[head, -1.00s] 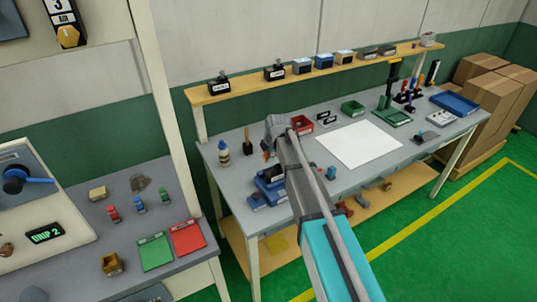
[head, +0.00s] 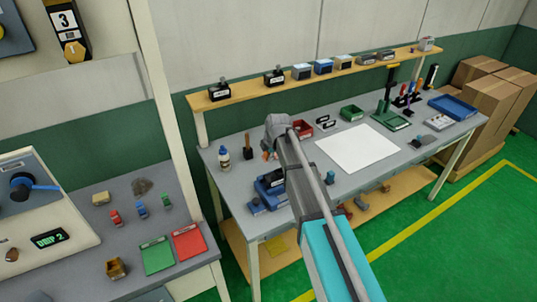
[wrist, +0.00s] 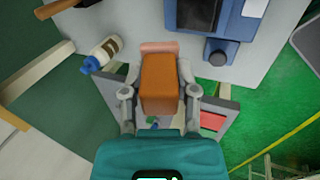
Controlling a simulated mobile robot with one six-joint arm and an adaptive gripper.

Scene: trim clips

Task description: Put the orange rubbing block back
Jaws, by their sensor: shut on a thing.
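The orange rubbing block (wrist: 159,85) sits between the two fingers of my gripper (wrist: 160,95) in the wrist view. The fingers are shut on its left and right sides. A pale pink piece (wrist: 159,47) shows just past the block's far end; I cannot tell whether it touches the block. In the head view, my gripper (head: 269,152) is at the left part of the grey workbench (head: 232,180), mostly hidden by my arm. Only a small orange patch of the block shows there.
A white bottle with a blue cap (wrist: 102,54) is left of the block. A blue unit (wrist: 222,25) is to its right. A red bin (head: 302,129) and a white sheet (head: 357,148) lie farther right on the bench. A shelf (head: 310,78) runs along the back.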

